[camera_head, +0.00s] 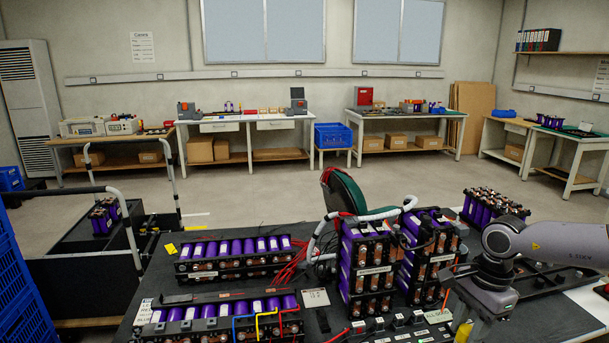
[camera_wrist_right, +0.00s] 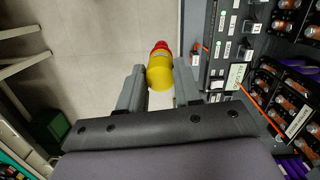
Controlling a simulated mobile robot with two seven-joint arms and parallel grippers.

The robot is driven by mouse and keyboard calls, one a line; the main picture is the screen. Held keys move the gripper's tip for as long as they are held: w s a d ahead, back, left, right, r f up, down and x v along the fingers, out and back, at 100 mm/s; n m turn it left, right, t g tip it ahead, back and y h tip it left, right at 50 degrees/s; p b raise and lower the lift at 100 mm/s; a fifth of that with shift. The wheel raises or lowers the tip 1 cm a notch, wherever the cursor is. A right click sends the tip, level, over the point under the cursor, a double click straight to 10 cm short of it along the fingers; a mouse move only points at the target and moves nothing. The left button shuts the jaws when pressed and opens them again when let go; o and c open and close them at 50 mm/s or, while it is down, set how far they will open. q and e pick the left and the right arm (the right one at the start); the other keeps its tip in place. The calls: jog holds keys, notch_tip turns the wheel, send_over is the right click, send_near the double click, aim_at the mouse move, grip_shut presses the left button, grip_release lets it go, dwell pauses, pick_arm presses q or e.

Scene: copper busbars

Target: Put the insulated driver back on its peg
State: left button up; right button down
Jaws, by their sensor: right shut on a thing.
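The insulated driver shows in the right wrist view as a yellow handle with a red end (camera_wrist_right: 159,72). My right gripper (camera_wrist_right: 160,85) is shut on it, with one finger on each side. The driver's far part is hidden. In the head view, a small piece of its yellow handle (camera_head: 463,332) shows beside my right wrist at the lower right. A dark strip with white labels and small fittings (camera_wrist_right: 228,45) lies right of the gripper in the right wrist view; I cannot tell which fitting is the driver's peg. My left gripper is not in view.
Purple cell modules (camera_head: 235,257) lie on the dark table at the left. Tall upright modules (camera_head: 368,270) stand left of my right arm, close to the strip. In the right wrist view, pale floor (camera_wrist_right: 100,40) lies below the driver, beyond the table edge.

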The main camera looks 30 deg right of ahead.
jog(key=w+a+r+n+g, duration=0.1)
jog(key=w+a+n, duration=0.2)
jog(key=a+n, duration=0.5)
jog(key=w+a+r+n+h, duration=0.1)
jog(key=w+a+n, duration=0.3)
jog(key=a, duration=0.7)
jog(key=w+a+r+n+g, duration=0.1)
jog(key=w+a+n, duration=0.1)
jog(key=a+n, duration=0.65)
jog(key=w+d+f+m+t+b, duration=0.1)
jog(key=w+d+f+m+b, duration=0.3)
jog(key=m, duration=1.3)
jog(key=w+d+f+m+t+b, duration=0.2)
jog(key=w+d+m, duration=0.5)
jog(key=m, duration=0.9)
jog(key=shift+f+m+b, duration=0.35)
jog(key=shift+f+b, duration=0.55)
jog(key=shift+b, duration=0.3)
jog(key=shift+w+d+r, duration=0.1)
jog(key=shift+w+r, duration=0.05)
